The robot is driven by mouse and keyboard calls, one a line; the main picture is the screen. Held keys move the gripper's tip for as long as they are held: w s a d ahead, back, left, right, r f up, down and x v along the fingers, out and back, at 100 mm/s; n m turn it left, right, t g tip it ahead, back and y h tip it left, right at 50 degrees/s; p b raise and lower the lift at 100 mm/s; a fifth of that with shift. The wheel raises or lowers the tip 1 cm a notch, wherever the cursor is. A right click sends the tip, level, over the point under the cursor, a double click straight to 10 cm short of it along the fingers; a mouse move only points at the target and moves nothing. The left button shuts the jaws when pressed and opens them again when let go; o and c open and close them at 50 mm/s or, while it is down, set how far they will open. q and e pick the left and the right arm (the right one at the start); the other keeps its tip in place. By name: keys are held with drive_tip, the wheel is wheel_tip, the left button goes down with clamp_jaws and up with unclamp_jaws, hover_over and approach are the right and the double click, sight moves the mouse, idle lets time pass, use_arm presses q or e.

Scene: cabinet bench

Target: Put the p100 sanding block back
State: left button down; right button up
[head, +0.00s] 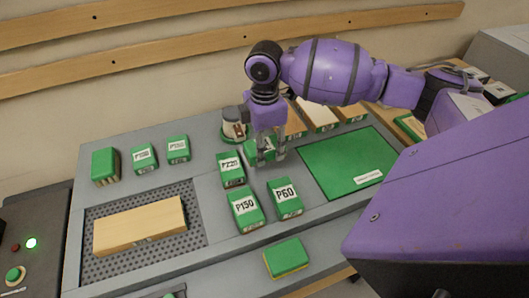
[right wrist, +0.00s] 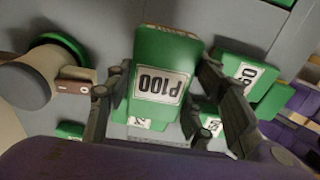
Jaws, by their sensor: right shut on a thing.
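The P100 sanding block (right wrist: 150,52) is green with a white label and sits between the fingers of my right gripper (right wrist: 165,72), which is shut on it. In the head view my right gripper (head: 268,153) points down and the green block (head: 259,145) shows partly behind its fingers, over the grey bench just behind the P220 block (head: 231,168). I cannot tell whether the held block touches the bench. The P150 block (head: 245,210) and P60 block (head: 285,198) stand nearer the front. My left gripper is not in view.
A sander (head: 234,128) stands close left of the gripper. A green mat (head: 335,155) lies to the right, with wooden-topped blocks (head: 318,115) behind it. A wooden board (head: 140,225) lies on a perforated plate (head: 197,232). A green pad (head: 286,258) lies in front.

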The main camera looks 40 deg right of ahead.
sight(266, 140)
drive_tip(key=shift+w+d+f, duration=0.45)
drive_tip(key=shift+w+f, duration=0.1)
drive_tip(key=shift+f, duration=0.25)
drive_tip(key=shift+w+d+f, duration=0.1)
drive_tip(key=shift+d+f, duration=0.05)
drive_tip(key=shift+f, duration=1.5)
drive_tip(key=o, duration=1.1)
drive_tip(key=shift+f, duration=0.15)
wheel_tip(266, 140, up, 12)
drive_tip(key=shift+r, duration=0.15)
